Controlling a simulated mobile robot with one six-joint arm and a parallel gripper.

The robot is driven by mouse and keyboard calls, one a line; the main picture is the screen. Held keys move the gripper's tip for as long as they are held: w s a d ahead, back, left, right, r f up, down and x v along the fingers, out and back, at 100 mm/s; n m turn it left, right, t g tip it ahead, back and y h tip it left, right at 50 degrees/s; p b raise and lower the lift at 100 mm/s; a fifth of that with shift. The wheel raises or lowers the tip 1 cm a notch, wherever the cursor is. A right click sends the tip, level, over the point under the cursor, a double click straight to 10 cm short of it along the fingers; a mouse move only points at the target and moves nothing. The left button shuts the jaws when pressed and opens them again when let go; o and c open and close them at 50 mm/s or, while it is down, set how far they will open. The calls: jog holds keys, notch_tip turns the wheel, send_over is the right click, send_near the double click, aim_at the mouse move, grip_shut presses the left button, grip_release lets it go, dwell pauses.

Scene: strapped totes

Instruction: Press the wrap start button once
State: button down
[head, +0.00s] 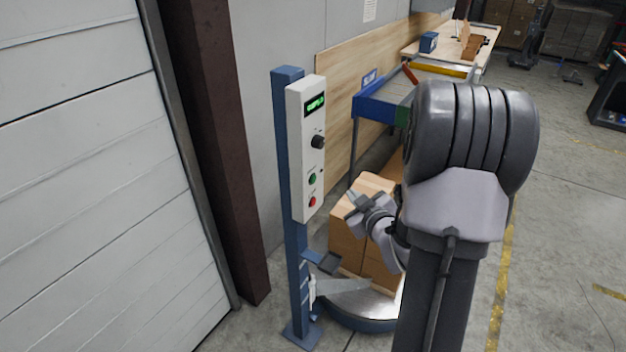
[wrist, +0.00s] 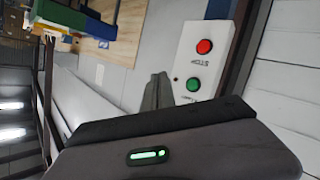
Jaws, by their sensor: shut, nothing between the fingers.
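The control box (head: 307,150) is a pale panel on a blue post, with a green-lit display and a black knob. Its green button (head: 312,179) sits above its red button (head: 312,202). In the wrist view the green button (wrist: 193,84) is just right of my gripper's fingertips, and the red button (wrist: 204,46), beside the word STOP, is above it. The label by the green button is partly hidden. My gripper (head: 352,205) is shut and empty, apart from the panel, to its right in the head view. The fingers also show in the wrist view (wrist: 158,92).
Stacked cardboard boxes (head: 348,235) stand on a round turntable (head: 365,318) below and behind my gripper. A blue-framed conveyor (head: 375,107) is behind. A brown column (head: 215,150) and a white shutter door (head: 90,180) are left of the post.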

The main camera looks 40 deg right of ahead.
aim_at(314, 180)
jog(key=w+a, duration=0.3)
jog(key=w, duration=0.4)
jog(key=shift+w, duration=0.25)
jog(key=shift+a, duration=0.1)
jog(key=shift+w+b, duration=0.1)
jog(key=shift+b, duration=0.2)
dwell(1.4)
jog(key=shift+w+a+b, duration=0.15)
jog(key=shift+w+b, duration=0.15)
jog(key=shift+w+a+b, duration=0.15)
jog(key=shift+w+b, duration=0.15)
jog(key=shift+b, duration=0.05)
dwell(0.8)
jog(key=shift+s, duration=0.1)
jog(key=shift+s+d+b, duration=0.3)
jog(key=shift+s+b, duration=0.1)
jog(key=shift+s, duration=0.2)
